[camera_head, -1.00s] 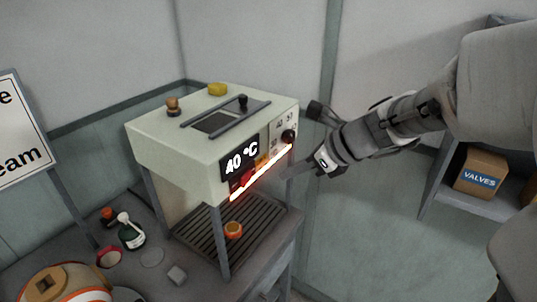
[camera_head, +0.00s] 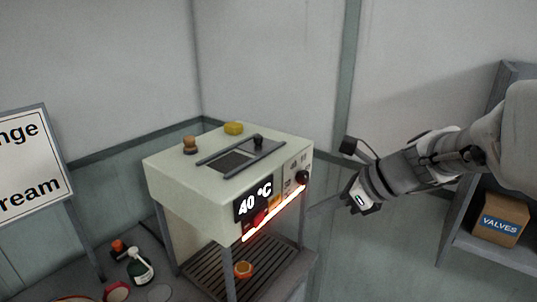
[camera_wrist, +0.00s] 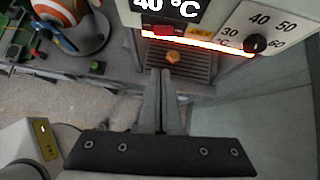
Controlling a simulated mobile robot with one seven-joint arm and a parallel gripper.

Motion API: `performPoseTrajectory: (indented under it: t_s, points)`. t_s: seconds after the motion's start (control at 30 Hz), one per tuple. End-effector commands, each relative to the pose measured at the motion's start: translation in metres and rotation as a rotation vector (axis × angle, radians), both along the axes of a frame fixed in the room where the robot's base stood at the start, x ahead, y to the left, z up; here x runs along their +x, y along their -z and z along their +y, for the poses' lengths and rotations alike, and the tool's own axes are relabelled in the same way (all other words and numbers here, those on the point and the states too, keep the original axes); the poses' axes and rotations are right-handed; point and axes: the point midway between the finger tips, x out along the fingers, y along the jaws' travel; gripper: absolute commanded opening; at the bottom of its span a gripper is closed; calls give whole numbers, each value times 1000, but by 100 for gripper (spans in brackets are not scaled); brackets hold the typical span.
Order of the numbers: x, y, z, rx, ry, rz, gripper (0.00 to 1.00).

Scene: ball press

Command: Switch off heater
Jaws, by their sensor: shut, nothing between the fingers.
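The pale heater machine (camera_head: 185,188) shows "40 °C" on a black display (camera_head: 254,202). A bar below it (camera_head: 275,215) glows orange-white. A red switch (camera_head: 262,217) sits under the display; it also shows in the wrist view (camera_wrist: 163,31). A black dial knob (camera_head: 303,177) is on the front's right part, beside numbers 30 to 60 in the wrist view (camera_wrist: 256,43). My gripper (camera_head: 311,211) is right of the machine's front, apart from the knob and switch. In the wrist view its fingers (camera_wrist: 161,73) are together and empty, pointing toward the machine's lower front.
An orange-topped piece (camera_head: 243,270) is on the slatted tray under the machine. A green bottle (camera_head: 140,267) and small items stand on the bench at left. A sign (camera_head: 32,165) is at far left. A shelf with a VALVES box (camera_head: 499,219) is at right.

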Motion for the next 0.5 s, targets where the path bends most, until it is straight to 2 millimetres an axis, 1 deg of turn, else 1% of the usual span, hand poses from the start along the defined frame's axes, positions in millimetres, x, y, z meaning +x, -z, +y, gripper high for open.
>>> performPoseTrajectory:
  t_s: [0.2,0.5]
  points:
    - [1,2,-1,-3,-51,3,0]
    - [1,2,-2,-4,-57,2,0]
